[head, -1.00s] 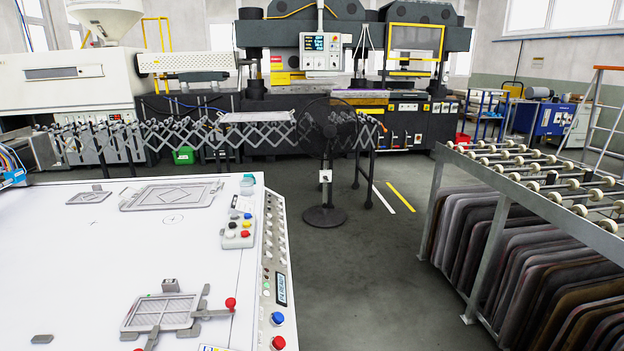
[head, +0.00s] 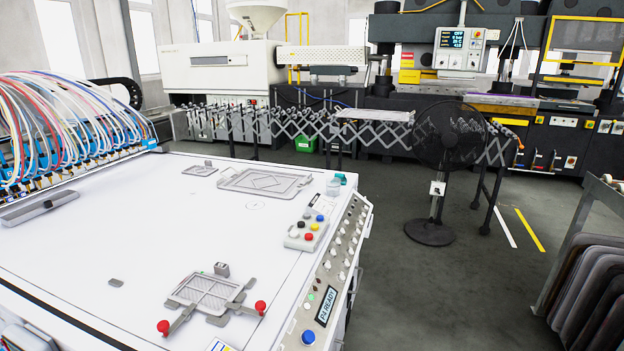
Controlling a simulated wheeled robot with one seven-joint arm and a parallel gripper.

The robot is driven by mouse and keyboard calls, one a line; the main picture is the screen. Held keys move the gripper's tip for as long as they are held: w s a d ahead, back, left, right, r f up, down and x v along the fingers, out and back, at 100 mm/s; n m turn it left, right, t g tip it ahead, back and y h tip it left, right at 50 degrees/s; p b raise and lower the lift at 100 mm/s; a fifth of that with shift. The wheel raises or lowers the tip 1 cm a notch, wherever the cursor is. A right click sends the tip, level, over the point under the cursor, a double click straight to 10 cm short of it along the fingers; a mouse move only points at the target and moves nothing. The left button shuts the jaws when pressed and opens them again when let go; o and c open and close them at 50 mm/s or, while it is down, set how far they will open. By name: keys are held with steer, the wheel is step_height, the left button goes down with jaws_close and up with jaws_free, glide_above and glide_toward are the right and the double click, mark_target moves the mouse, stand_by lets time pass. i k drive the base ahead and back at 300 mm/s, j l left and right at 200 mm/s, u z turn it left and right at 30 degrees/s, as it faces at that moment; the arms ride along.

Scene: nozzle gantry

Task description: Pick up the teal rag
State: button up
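A small teal patch (head: 342,178) shows at the far right corner of the white table (head: 130,235), just behind a small pale jar (head: 333,188). It may be the teal rag, but it is too small and too much covered by the jar to be sure. No other teal cloth shows. My gripper is not in view.
On the table are a button box (head: 307,232), a grey frame plate (head: 265,182) and a clamp fixture with red knobs (head: 205,291). A hose-fed nozzle bank (head: 70,135) spans the left. A black fan (head: 432,230) stands on open floor to the right.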

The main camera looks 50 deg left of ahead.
mark_target(341, 176)
steer(key=i+u, duration=0.25)
steer(key=u, duration=0.15)
steer(key=i+u, duration=0.25)
steer(key=u, duration=0.2)
steer(key=i+l+u, duration=0.1)
steer(key=i+u, duration=0.15)
steer(key=u, duration=0.15)
steer(key=i+l+u, duration=0.2)
steer(key=u, duration=0.2)
steer(key=i+l+u, duration=0.85)
steer(key=u, duration=0.15)
steer(key=i+l+u, duration=0.2)
steer(key=l+u, duration=0.15)
steer(key=l, duration=0.15)
steer(key=i+l+u, duration=0.15)
steer(key=l+u, duration=0.15)
steer(key=l, duration=0.2)
